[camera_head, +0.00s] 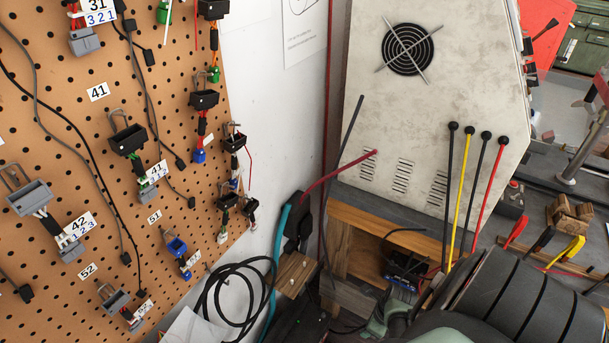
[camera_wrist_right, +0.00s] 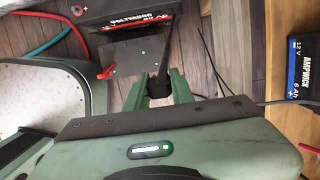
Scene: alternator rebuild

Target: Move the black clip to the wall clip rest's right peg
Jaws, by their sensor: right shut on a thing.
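My right gripper (camera_wrist_right: 158,90) is shut on a dark piece, which I take to be the black clip (camera_wrist_right: 161,83). A dark strip runs up from it in the right wrist view. In the head view the green right gripper (camera_head: 392,312) is low in the middle, and the clip cannot be made out there. A small wooden block with pale spots (camera_head: 297,273), seemingly the wall clip rest, is at the wall, left of the gripper and apart from it. Its pegs are too small to tell apart. My left gripper is not in view.
A black battery (camera_head: 408,268) stands by the wooden shelf (camera_head: 385,222); another battery (camera_wrist_right: 302,55) shows in the right wrist view. Looped black cable (camera_head: 235,295) hangs beside the pegboard (camera_head: 60,150). Red (camera_head: 516,232) and yellow (camera_head: 570,252) clips lie on the right bench.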

